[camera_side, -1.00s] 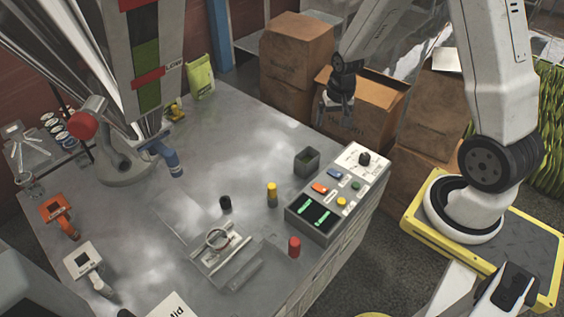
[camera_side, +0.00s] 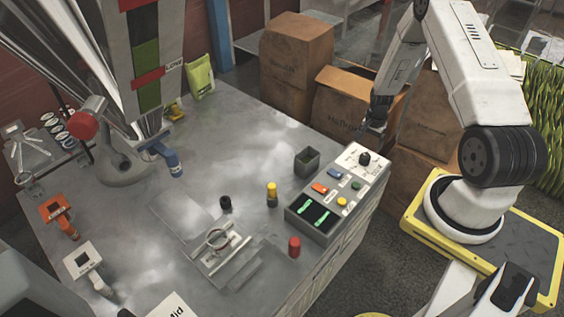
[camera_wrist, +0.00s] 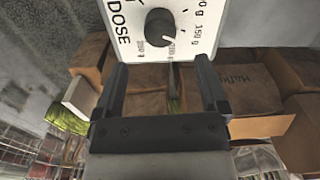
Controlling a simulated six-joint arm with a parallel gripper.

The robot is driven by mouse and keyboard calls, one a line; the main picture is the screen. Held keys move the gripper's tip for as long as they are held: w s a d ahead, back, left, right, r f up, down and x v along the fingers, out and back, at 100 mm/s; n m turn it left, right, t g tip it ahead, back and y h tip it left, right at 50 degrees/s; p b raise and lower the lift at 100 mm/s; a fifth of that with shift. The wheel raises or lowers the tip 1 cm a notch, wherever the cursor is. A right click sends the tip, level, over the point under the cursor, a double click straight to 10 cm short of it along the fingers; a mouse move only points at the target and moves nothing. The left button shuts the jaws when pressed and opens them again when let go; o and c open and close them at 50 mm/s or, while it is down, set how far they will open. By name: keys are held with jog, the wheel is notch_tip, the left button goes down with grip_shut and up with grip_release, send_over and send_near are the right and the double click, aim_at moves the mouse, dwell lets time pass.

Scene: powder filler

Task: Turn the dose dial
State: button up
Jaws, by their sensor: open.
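The dose dial (camera_side: 364,158) is a round black knob on the white scale plate at the far end of the control panel. In the wrist view the dial (camera_wrist: 160,27) shows at the top middle, beside the word DOSE and gram marks. My gripper (camera_side: 377,124) hangs just above and behind the dial in the side view. In the wrist view my gripper (camera_wrist: 160,72) has its two dark fingers spread apart with nothing between them. The dial lies beyond the fingertips, roughly between their lines, and is not touched.
Cardboard boxes (camera_side: 345,108) stand behind the table. A red-topped post (camera_side: 294,246) and a yellow-topped post (camera_side: 272,193) stand on the table.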

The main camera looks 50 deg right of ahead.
aim_at(366, 156)
jog(key=shift+f, duration=0.15)
jog(key=shift+f, duration=3.8)
grip_shut()
